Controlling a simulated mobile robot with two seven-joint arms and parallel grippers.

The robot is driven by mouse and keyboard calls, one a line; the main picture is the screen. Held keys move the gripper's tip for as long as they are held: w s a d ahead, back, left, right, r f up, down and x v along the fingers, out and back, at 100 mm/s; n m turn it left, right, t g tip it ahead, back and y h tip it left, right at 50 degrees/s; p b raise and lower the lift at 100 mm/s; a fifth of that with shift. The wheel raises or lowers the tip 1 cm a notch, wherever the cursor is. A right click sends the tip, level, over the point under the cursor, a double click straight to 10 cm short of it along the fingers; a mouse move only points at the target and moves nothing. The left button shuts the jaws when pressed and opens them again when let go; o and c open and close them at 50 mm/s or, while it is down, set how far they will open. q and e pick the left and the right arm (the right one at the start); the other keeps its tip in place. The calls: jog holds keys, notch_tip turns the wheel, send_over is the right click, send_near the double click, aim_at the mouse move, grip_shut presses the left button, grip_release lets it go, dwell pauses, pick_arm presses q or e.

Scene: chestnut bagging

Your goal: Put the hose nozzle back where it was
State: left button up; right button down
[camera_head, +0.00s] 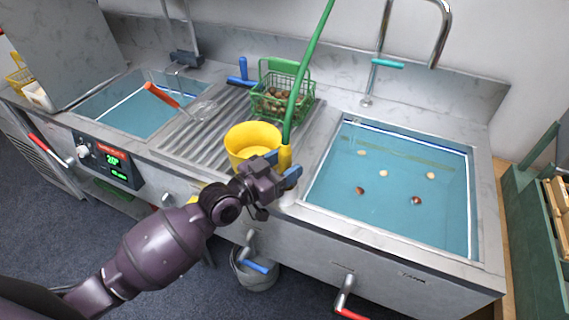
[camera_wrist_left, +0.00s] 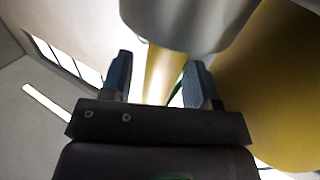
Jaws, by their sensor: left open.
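The hose nozzle (camera_head: 285,157) is the yellow end of a green hose (camera_head: 304,75) that comes down from above. It is roughly upright at the front edge of the counter, just right of the yellow bucket. My left gripper (camera_head: 283,166) is open at the nozzle, with its blue fingertips on either side of it. In the left wrist view a yellow shaft, likely the nozzle (camera_wrist_left: 163,75), shows between the two spread fingers. I cannot tell whether the fingers touch it or what supports its lower end. My right gripper is not in view.
The yellow bucket (camera_head: 250,138) stands close beside the gripper. A green basket (camera_head: 283,92) of chestnuts is behind. A water-filled sink (camera_head: 338,190) with several floating chestnuts lies right. A grey pail (camera_head: 257,279) is below.

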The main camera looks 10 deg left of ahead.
pick_arm(q)
jog(key=shift+s+a+r, duration=0.1)
jog(key=v, duration=1.2)
jog(key=s+a+f+n+g+y, duration=0.1)
jog(key=s+a+f+n+y, duration=0.2)
jog(key=s+f, duration=0.4)
jog(key=s+a+f+n+g+y, duration=0.2)
jog(key=s+a+f+y, duration=0.4)
jog(key=f, duration=0.8)
jog(key=shift+s+n+y, duration=0.45)
jog(key=shift+n+y, duration=0.35)
jog(key=shift+y, duration=0.4)
jog(key=shift+d, duration=0.1)
jog(key=shift+c, duration=1.2)
